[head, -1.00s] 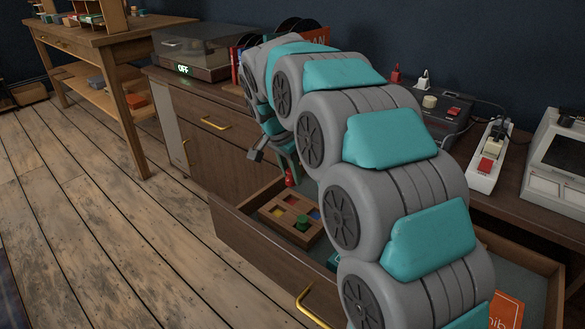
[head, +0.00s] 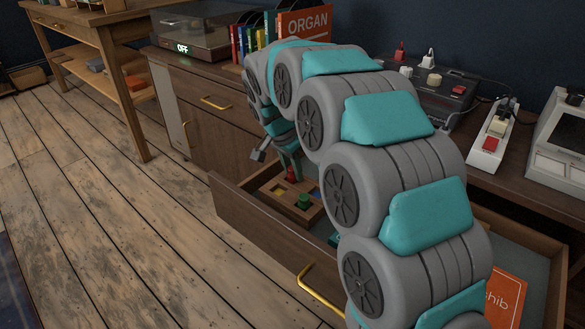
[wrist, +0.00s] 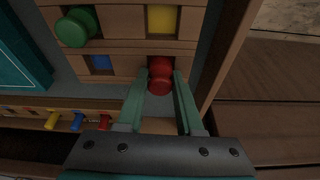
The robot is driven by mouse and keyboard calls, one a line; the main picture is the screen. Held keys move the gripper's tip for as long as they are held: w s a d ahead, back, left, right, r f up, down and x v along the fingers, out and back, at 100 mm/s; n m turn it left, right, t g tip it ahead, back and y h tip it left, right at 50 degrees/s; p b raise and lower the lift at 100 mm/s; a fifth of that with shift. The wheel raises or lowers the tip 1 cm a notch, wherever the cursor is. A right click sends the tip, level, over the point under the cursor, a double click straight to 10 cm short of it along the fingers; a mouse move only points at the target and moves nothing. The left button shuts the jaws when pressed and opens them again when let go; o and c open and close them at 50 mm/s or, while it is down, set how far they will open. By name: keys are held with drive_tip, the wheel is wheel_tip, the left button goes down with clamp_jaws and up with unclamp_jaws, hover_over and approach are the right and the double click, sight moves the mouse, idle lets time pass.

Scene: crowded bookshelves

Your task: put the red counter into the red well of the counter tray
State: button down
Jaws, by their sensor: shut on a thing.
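The red counter (wrist: 160,76) is between the two fingers of my gripper (wrist: 161,88), which is shut on it. In the wrist view it stands over the red well, whose dark red edge shows around it. I cannot tell whether its lower end is inside the well. The wooden counter tray (wrist: 122,47) lies in an open drawer. Its yellow well (wrist: 163,19) and blue well (wrist: 101,62) show empty. A green counter (wrist: 76,27) stands in the tray. In the head view the red counter (head: 291,173) is at the tray's far side, below my gripper.
The open drawer's front wall (head: 265,235) and side wall (wrist: 229,50) stand close to the tray. A teal object (wrist: 20,60) lies beside the tray. Several small coloured pegs (wrist: 77,122) are near my gripper in the wrist view. An orange book (head: 505,297) lies farther along the drawer.

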drive_tip(key=shift+f, duration=0.2)
drive_tip(key=shift+c, duration=2.4)
unclamp_jaws()
drive_tip(key=shift+s+f, duration=0.1)
drive_tip(key=v, duration=0.8)
drive_tip(key=shift+a, duration=0.1)
drive_tip(key=o, duration=0.5)
drive_tip(key=shift+r, duration=0.25)
